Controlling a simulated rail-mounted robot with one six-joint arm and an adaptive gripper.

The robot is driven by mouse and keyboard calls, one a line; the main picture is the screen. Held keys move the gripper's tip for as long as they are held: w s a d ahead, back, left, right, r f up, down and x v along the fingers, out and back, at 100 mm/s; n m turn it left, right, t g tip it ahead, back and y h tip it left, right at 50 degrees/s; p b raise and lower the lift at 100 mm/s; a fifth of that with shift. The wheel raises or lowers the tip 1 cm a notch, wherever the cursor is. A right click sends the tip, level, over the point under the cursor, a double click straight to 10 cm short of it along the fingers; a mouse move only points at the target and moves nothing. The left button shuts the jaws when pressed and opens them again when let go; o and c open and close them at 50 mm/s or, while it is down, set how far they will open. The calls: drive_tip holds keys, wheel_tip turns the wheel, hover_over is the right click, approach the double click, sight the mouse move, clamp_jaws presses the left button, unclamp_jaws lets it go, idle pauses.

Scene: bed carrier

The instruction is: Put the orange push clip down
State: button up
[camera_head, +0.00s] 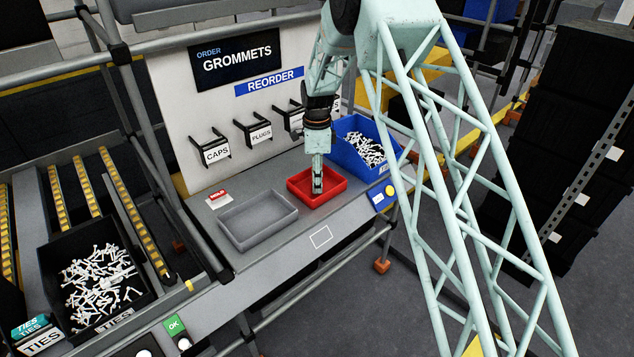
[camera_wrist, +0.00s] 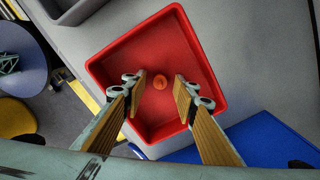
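The orange push clip (camera_wrist: 159,84) shows in the wrist view as a small round orange piece on the floor of the red tray (camera_wrist: 200,47). My gripper (camera_wrist: 160,81) is open, with one finger on each side of the clip and a clear gap to it. How high the fingertips are above the tray floor is hard to tell. In the head view my gripper (camera_head: 318,186) points straight down into the red tray (camera_head: 335,195), and the clip does not show there.
An empty grey tray (camera_head: 262,241) stands left of the red one. A blue bin (camera_head: 385,129) of white parts stands close behind to the right. A black bin (camera_head: 135,297) of white ties is far left. A sign board (camera_head: 180,95) stands behind.

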drive_tip(key=shift+r, duration=0.1)
wheel_tip(320, 180, up, 12)
drive_tip(key=p, duration=0.1)
drive_tip(key=shift+p, duration=0.4)
idle(0.5)
drive_tip(key=shift+r, duration=0.1)
idle(0.8)
